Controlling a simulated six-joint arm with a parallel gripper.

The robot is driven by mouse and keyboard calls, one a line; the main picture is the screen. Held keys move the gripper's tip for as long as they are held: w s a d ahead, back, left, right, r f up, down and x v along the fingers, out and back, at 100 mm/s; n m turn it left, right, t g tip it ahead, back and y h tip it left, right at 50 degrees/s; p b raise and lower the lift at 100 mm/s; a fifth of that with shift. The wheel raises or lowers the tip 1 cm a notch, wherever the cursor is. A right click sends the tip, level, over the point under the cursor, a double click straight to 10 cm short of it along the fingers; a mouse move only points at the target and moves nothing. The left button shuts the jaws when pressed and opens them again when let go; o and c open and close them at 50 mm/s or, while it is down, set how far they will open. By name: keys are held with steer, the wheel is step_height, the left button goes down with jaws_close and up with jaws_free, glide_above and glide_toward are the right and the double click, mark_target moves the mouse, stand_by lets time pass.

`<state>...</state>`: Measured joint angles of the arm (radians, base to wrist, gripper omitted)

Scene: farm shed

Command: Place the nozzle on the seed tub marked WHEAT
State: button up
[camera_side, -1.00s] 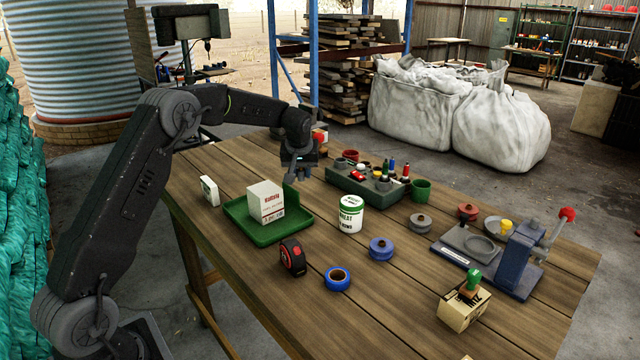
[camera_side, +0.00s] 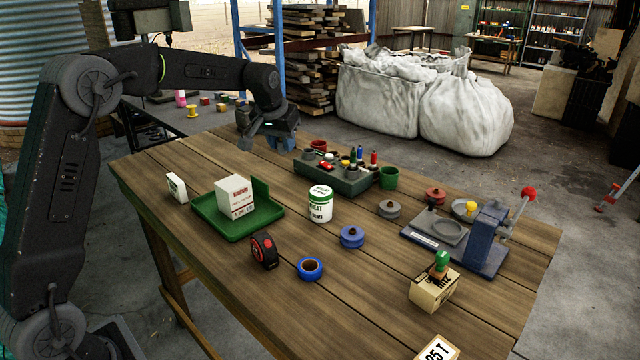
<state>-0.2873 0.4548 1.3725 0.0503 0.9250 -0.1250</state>
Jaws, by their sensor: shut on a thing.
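The seed tub marked WHEAT (camera_side: 320,207) is a white tub with a green lid. It stands upright near the table's middle, and nothing shows on its lid. My gripper (camera_side: 268,143) is behind and left of the tub, over the far side of the table and well apart from the tub. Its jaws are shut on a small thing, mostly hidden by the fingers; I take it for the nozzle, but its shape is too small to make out.
A green tray (camera_side: 225,228) with a white box (camera_side: 235,196) lies left of the tub. A green organizer (camera_side: 335,180) with small items stands behind it. A tape measure (camera_side: 264,251), blue tape (camera_side: 310,269), blue spool (camera_side: 352,237) and blue lever press (camera_side: 484,245) are in front and right.

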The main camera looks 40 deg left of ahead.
glide_above(323, 188)
steer(key=s, duration=0.1)
steer(key=f, duration=0.5)
steer(key=shift+s+d+f, duration=0.2)
steer(key=shift+f, duration=2.1)
steer(key=shift+f, duration=0.1)
steer(key=o, duration=0.9)
